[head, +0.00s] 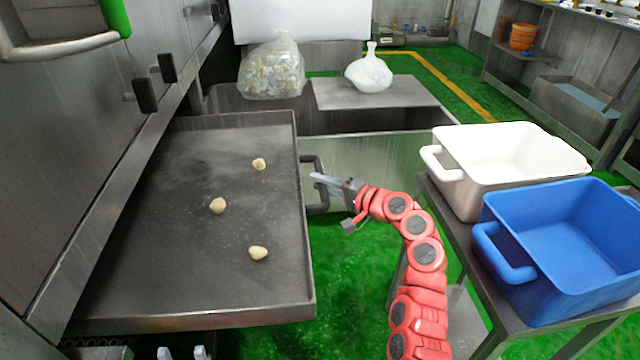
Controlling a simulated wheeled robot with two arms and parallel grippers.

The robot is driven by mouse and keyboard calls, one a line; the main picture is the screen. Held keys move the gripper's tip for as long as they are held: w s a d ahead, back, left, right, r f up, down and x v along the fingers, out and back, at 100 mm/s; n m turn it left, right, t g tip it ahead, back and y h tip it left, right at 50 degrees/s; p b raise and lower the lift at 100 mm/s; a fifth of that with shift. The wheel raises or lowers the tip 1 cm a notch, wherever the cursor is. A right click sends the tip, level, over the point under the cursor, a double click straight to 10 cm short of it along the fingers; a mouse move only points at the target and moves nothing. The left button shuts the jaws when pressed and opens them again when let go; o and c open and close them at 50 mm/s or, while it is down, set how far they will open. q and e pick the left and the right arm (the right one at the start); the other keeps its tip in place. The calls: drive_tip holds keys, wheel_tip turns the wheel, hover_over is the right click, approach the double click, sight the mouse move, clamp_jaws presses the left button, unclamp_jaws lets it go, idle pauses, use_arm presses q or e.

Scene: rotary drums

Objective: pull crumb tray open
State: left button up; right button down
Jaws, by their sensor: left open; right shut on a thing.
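The crumb tray (180,285) is a wide, dark metal tray that sticks out to the right from under the grey machine. Three pale dough-like lumps (217,206) lie on it. A dark bracket handle (316,208) stands out from the tray's right edge. My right gripper (322,181), on the red arm, is shut on this handle; its fingers overlap the upright bar. My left gripper (183,353) shows only as two pale fingertips at the bottom edge, apart and empty, below the tray's near edge. The rest of it is out of view.
A white bin (470,197) and a blue bin (500,295) stand on a metal table at right. A steel trough (385,150) with a bag of scraps (272,70) and a white bag (369,72) lies behind. Green floor shows between tray and table.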

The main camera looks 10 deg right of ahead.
drive_tip(key=c, duration=1.1)
unclamp_jaws()
drive_tip(key=shift+w+d+r, duration=0.1)
drive_tip(key=shift+d, duration=0.05)
drive_tip(key=o, duration=0.4)
drive_tip(key=shift+w, duration=0.1)
drive_tip(key=p+v, duration=0.1)
drive_tip(key=v, duration=0.6)
drive_tip(key=shift+s, duration=0.25)
drive_tip(key=shift+d, duration=0.1)
